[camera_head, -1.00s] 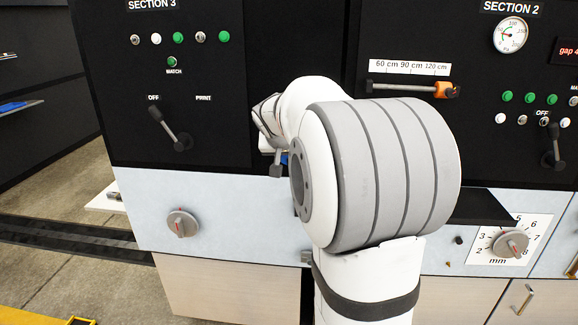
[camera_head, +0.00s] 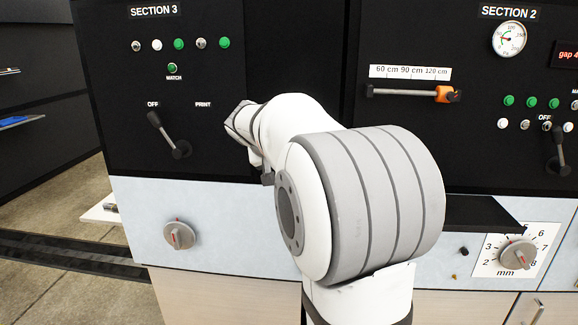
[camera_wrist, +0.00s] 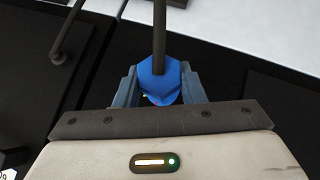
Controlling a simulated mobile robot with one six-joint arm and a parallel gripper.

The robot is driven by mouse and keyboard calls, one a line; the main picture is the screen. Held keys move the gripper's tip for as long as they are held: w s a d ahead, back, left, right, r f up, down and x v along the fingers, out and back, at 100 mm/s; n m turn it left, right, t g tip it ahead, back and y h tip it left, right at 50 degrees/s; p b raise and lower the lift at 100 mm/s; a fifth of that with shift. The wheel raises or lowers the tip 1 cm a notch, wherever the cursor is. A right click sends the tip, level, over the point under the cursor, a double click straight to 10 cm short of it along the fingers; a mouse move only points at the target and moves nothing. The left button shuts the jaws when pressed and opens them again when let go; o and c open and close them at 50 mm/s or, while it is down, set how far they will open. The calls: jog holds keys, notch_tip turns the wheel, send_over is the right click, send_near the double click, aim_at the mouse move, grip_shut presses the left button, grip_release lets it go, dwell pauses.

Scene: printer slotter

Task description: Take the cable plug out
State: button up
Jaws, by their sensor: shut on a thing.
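The blue cable plug (camera_wrist: 158,84) is between the two fingers of my gripper (camera_wrist: 158,73) in the wrist view. The fingers are shut on its sides. A dark cable (camera_wrist: 160,32) runs from the plug toward the top of the picture. The plug's front end is partly hidden, and I cannot see a socket at it. In the head view my arm hides the fingers and the plug.
The black Section 3 panel (camera_head: 225,143) has a lever (camera_head: 168,135) and several buttons. A grey knob (camera_head: 180,235) sits on the pale band below. To the right are a slider with an orange block (camera_head: 444,94) and a dark shelf (camera_head: 485,212).

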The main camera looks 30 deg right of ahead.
jog(key=shift+s+a+b, duration=0.55)
jog(key=shift+s+a, duration=0.05)
jog(key=shift+s, duration=0.3)
jog(key=shift+s+a+b, duration=0.55)
jog(key=shift+s, duration=0.3)
jog(key=s+d+f+y, duration=0.1)
jog(key=s+d, duration=0.5)
jog(key=d, duration=0.4)
jog(key=s+d+m+t+y, duration=0.1)
jog(key=s+d, duration=0.5)
jog(key=d, duration=0.3)
jog(key=s+d+f, duration=0.1)
jog(key=s+d, duration=0.5)
jog(key=d, duration=0.4)
jog(key=shift+s+d+f+m+t+y+p, duration=0.3)
jog(key=shift+s+m+t+y+p, duration=0.05)
jog(key=shift+s+m+t+y, duration=0.05)
jog(key=shift+d+f+b, duration=0.2)
jog(key=shift+f+b, duration=0.9)
jog(key=shift+b, duration=0.05)
jog(key=shift+a+f+b, duration=0.1)
jog(key=shift+f+b, duration=0.2)
jog(key=shift+b, duration=0.05)
jog(key=shift+f+b, duration=0.45)
jog(key=shift+b, duration=0.05)
jog(key=shift+f, duration=0.1)
